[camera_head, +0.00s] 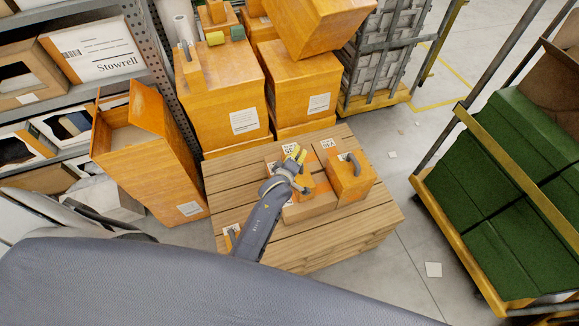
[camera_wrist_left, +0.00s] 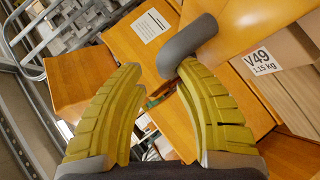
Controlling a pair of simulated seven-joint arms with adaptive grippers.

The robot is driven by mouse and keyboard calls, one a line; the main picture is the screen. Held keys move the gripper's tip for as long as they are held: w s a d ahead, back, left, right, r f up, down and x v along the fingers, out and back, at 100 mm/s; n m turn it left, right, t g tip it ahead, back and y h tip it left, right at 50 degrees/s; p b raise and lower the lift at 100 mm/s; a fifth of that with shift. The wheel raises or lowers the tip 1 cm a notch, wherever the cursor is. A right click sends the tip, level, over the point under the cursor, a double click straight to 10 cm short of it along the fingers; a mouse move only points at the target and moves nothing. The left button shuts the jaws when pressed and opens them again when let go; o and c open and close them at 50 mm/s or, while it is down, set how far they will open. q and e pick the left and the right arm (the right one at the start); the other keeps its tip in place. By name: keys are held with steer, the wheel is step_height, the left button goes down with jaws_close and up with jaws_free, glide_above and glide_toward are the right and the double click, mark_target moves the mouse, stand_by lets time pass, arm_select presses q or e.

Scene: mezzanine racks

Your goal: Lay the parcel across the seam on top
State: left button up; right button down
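An orange parcel (camera_head: 349,184) with a dark grey handle stands on two or more low brown cartons (camera_head: 310,207) on a slatted wooden platform (camera_head: 240,187). My left gripper (camera_head: 297,155) is just left of that parcel, over the cartons, and hides part of them. In the left wrist view its yellow fingers (camera_wrist_left: 160,90) are spread apart with nothing held. A grey handle (camera_wrist_left: 190,48) on an orange parcel (camera_wrist_left: 245,22) is close to the right fingertip. A label "V49 1.15 kg" (camera_wrist_left: 272,72) shows beside it. The seam is not clearly visible. My right gripper is not in view.
Large orange boxes (camera_head: 222,97) stand behind the platform and a tall open one (camera_head: 150,165) to its left. A cart of green boxes (camera_head: 510,170) is at the right. Another small labelled item (camera_head: 230,234) is partly hidden by my arm. Floor right of the platform is mostly clear.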

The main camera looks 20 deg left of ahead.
arm_select(q)
steer(key=v, duration=1)
steer(key=shift+s, duration=0.35)
steer(key=shift+r, duration=0.15)
